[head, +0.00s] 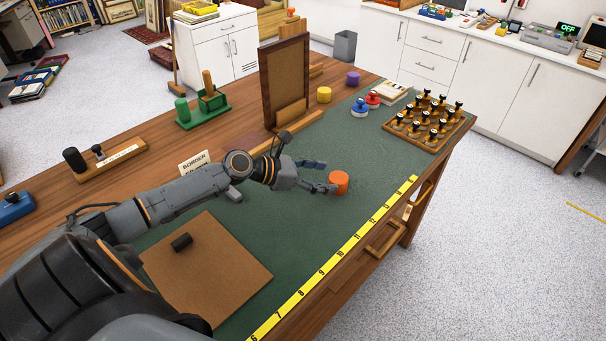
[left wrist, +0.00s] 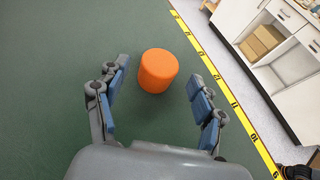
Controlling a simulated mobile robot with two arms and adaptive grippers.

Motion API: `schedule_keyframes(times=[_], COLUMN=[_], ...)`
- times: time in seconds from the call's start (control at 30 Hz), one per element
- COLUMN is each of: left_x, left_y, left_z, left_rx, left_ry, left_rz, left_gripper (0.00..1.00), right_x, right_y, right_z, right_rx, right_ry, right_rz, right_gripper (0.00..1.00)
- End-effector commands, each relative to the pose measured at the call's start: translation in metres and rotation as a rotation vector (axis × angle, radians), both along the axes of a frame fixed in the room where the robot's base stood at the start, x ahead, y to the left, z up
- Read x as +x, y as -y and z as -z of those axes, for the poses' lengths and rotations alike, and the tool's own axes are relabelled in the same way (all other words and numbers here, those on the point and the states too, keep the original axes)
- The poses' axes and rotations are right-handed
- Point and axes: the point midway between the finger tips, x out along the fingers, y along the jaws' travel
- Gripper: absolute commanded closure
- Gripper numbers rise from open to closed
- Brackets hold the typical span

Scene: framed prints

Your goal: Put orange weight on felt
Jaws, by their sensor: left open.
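The orange weight (head: 339,182) is a short cylinder standing upright on the green felt (head: 240,240) that covers much of the table. In the left wrist view the orange weight (left wrist: 158,70) stands just ahead of and between the open fingers. My left gripper (head: 321,175) is open and empty, low over the felt, with its fingertips close beside the weight. The left wrist view shows the same gripper (left wrist: 160,98) with its blue pads spread wide.
A yellow measuring strip (head: 335,255) runs along the table's front edge. A brown board (head: 225,270) with a black cylinder lies at the near left. A wooden tray of black-knobbed pieces (head: 410,136) is at the right. A brown framed panel (head: 285,82) stands behind the arm.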

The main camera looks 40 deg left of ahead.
Motion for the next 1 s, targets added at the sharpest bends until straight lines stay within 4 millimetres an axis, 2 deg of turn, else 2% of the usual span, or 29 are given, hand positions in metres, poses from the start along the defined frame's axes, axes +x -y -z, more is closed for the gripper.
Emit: schedule_keyframes(times=[0.03,0.2,0.4,1.0], left_x=[-0.01,-0.031,-0.047,-0.053], left_y=[-0.006,-0.023,-0.035,-0.04], left_z=[-0.002,-0.013,-0.023,-0.028], left_rx=[0.005,0.003,0.0,0.0], left_ry=[-0.004,-0.004,-0.003,0.0], left_rz=[0.003,0.002,0.001,0.002], left_gripper=[0.31,0.31,0.31,0.31], right_x=[0.0,0.0,0.0,0.0], right_y=[0.0,0.0,0.001,0.004], right_z=[0.002,0.005,0.005,0.005], right_rx=[0.0,0.0,-0.001,-0.004], right_ry=[0.0,0.0,0.0,0.0], right_rz=[0.0,0.0,-0.001,-0.003], right_gripper=[0.6,0.6,0.6,0.6])
